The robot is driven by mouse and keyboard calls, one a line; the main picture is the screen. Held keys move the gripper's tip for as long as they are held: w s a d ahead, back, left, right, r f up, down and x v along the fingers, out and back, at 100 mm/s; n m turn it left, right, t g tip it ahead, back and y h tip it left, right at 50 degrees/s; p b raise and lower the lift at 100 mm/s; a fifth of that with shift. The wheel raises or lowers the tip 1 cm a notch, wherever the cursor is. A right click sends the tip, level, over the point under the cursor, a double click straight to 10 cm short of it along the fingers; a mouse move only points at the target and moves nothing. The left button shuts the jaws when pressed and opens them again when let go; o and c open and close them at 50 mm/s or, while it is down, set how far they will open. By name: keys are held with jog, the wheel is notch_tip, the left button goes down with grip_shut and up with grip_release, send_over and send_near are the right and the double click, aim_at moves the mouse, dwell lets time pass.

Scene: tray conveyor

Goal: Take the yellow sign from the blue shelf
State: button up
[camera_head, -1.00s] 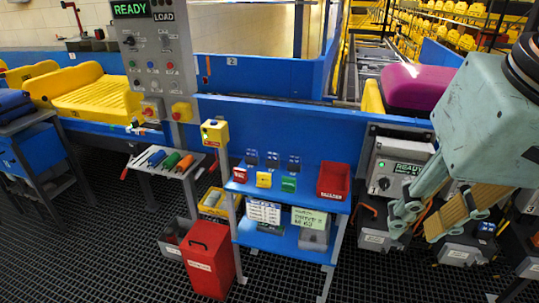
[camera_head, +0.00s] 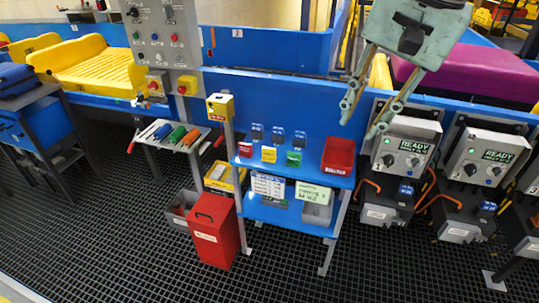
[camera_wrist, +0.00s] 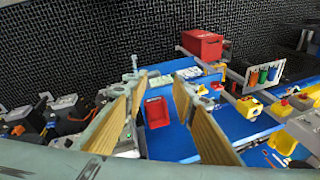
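The yellow sign (camera_head: 269,154) is a small upright piece on the top of the blue shelf (camera_head: 282,170), between a red sign (camera_head: 244,149) and a green sign (camera_head: 293,158). My gripper (camera_head: 358,127) is open and empty, above and to the right of the shelf, apart from the sign. In the wrist view, my gripper (camera_wrist: 160,86) points down with the red bin (camera_wrist: 157,112) and blue shelf (camera_wrist: 168,141) showing between its fingers. I cannot make out the yellow sign there; the right finger hides part of the shelf.
The red bin (camera_head: 338,156) stands at the shelf's right end. A yellow button box (camera_head: 220,106) on a post stands at its left. Several blue pieces (camera_head: 278,134) are behind the signs. A red box (camera_head: 213,230) is on the floor. Grey stations (camera_head: 405,148) stand right.

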jog(key=w+a+f+m+y, duration=0.1)
jog(key=w+a+f+m, duration=0.1)
jog(key=w, duration=0.6)
jog(key=w+a+f+m, duration=0.2)
jog(key=w, duration=0.5)
jog(key=w+a+f+m+p, duration=0.1)
jog(key=w+a+f+m, duration=0.2)
jog(key=w+f, duration=0.5)
jog(key=w+a+f+m+g+y+p, duration=0.1)
jog(key=w+a+f+m, duration=0.2)
jog(key=w+f, duration=0.6)
jog(key=w+a+f+m+g+p, duration=0.1)
jog(key=w+a+f+m, duration=0.3)
jog(key=w+f, duration=0.5)
jog(key=shift+w+a+f+y, duration=0.25)
jog(key=shift+w+a+y, duration=0.15)
jog(key=shift+w+a, duration=0.5)
jog(key=shift+s+a, duration=0.1)
jog(key=b, duration=0.2)
send_over(269, 158)
jog(key=d, duration=0.2)
jog(key=shift+w+f, duration=0.15)
jog(key=shift+f, duration=1.85)
jog(key=shift+w+f, duration=0.15)
jog(key=shift+f, duration=1.8)
jog(key=shift+a, duration=0.1)
jog(key=shift+b+x, duration=0.6)
jog(key=shift+x, duration=1.95)
jog(key=shift+c, duration=0.7)
